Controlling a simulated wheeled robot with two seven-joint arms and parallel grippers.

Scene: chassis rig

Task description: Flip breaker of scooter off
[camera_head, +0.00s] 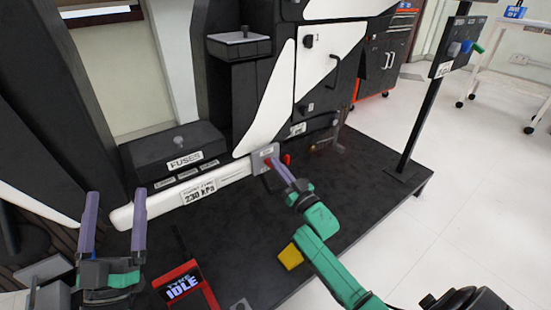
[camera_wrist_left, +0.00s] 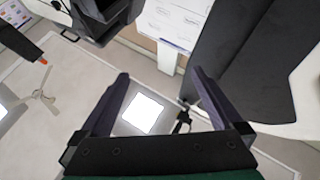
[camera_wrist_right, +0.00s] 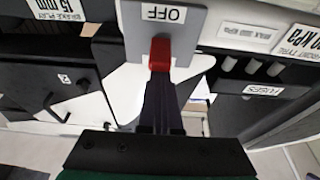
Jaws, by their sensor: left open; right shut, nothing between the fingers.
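The breaker is a grey plate (camera_head: 263,157) on the scooter's lower body, at the right end of the white bar. In the right wrist view the plate (camera_wrist_right: 193,22) bears an OFF label (camera_wrist_right: 163,13) and a red lever (camera_wrist_right: 160,54). My right gripper (camera_head: 270,162) is shut and empty, its tips at the breaker. In the right wrist view its joined fingers (camera_wrist_right: 160,78) overlap the lever's end; I cannot tell whether they touch. My left gripper (camera_head: 115,194) is open and empty at the lower left, away from the breaker; its fingers also show in the left wrist view (camera_wrist_left: 158,75).
A black FUSES box (camera_head: 172,150) stands left of the breaker, above the white bar (camera_head: 150,207). A red-framed IDLE display (camera_head: 186,287) is at the front. A black post (camera_head: 430,90) with a small panel rises at the right. The dark platform (camera_head: 370,170) is mostly clear there.

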